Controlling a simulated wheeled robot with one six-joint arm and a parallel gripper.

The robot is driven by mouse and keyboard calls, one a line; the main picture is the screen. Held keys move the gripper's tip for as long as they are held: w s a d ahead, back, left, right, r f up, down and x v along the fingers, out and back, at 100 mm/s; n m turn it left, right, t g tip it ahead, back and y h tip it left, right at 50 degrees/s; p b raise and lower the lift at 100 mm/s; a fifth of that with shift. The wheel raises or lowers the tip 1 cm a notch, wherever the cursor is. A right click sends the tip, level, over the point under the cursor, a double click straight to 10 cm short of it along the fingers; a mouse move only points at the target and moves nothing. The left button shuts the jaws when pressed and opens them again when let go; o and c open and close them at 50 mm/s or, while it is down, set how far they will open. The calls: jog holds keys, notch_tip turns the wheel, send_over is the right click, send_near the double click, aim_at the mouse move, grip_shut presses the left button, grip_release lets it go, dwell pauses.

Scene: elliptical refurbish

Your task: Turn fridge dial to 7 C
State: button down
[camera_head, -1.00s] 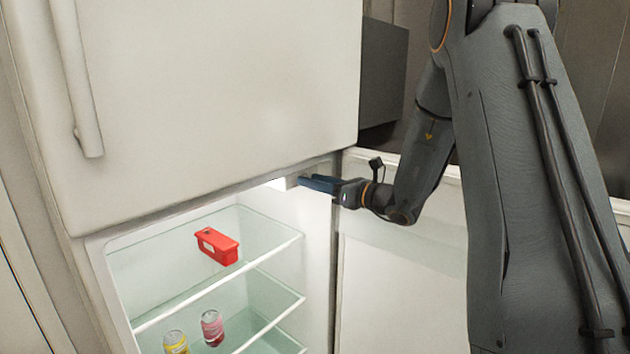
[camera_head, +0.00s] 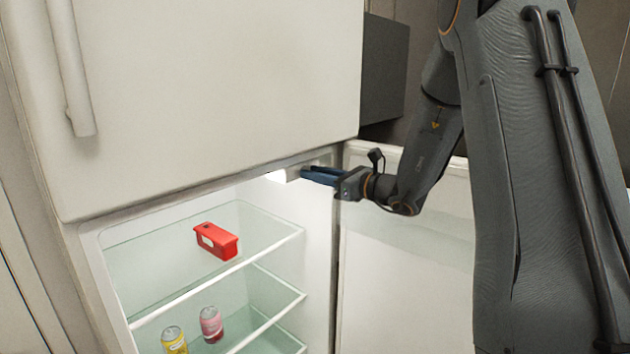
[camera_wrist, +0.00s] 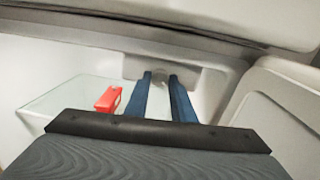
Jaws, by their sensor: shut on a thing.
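The open fridge (camera_head: 95,250) stands in front of me. A pale control housing (camera_head: 291,173) is under the top edge of its lower compartment; it also shows in the wrist view (camera_wrist: 191,76). My gripper (camera_head: 304,174) reaches in from the right with blue fingers at the housing. In the wrist view, my gripper (camera_wrist: 160,76) has its fingertips on both sides of the small grey dial (camera_wrist: 159,70), shut on it. The fingers hide most of the dial, and no number or mark can be read.
A red box (camera_head: 216,241) sits on the upper glass shelf. A yellow can (camera_head: 174,340) and a pink can (camera_head: 211,325) stand on the shelf below. The open fridge door (camera_head: 405,270) is at the right, under my arm. The closed upper door (camera_head: 210,90) is above.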

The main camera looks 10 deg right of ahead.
jog(key=n+b, duration=0.8)
jog(key=b, duration=0.4)
jog(key=shift+n+h+b, duration=0.3)
jog(key=shift+b, duration=0.15)
jog(key=c, duration=1.5)
grip_release()
jog(key=shift+r, duration=0.1)
